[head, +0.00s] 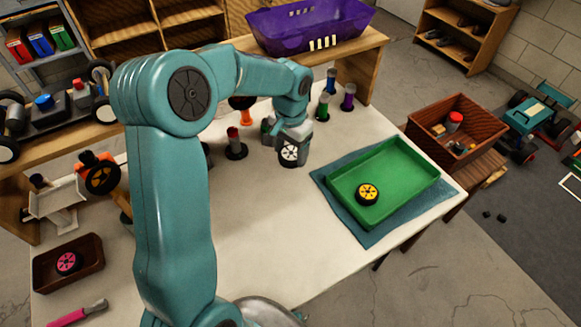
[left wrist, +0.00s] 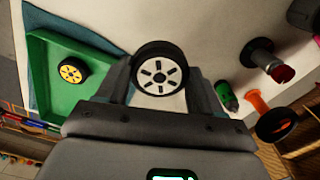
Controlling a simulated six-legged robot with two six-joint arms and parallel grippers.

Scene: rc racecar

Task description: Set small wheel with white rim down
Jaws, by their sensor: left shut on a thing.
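The small wheel with a white rim (head: 289,152) is held in my left gripper (head: 291,150) at the back middle of the white table (head: 250,215). In the left wrist view the wheel (left wrist: 160,76) sits between the two fingers, its spoked white face towards the camera. The left gripper (left wrist: 160,90) is shut on it. I cannot tell whether the wheel touches the tabletop. My right gripper is not in view.
A green tray (head: 405,165) with a yellow-rimmed wheel (head: 367,194) lies on a blue cloth at the right. A black stand with a red top (head: 235,146) is left of the gripper. A brown tray (head: 88,272) holds a pink-rimmed wheel. The table's middle is clear.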

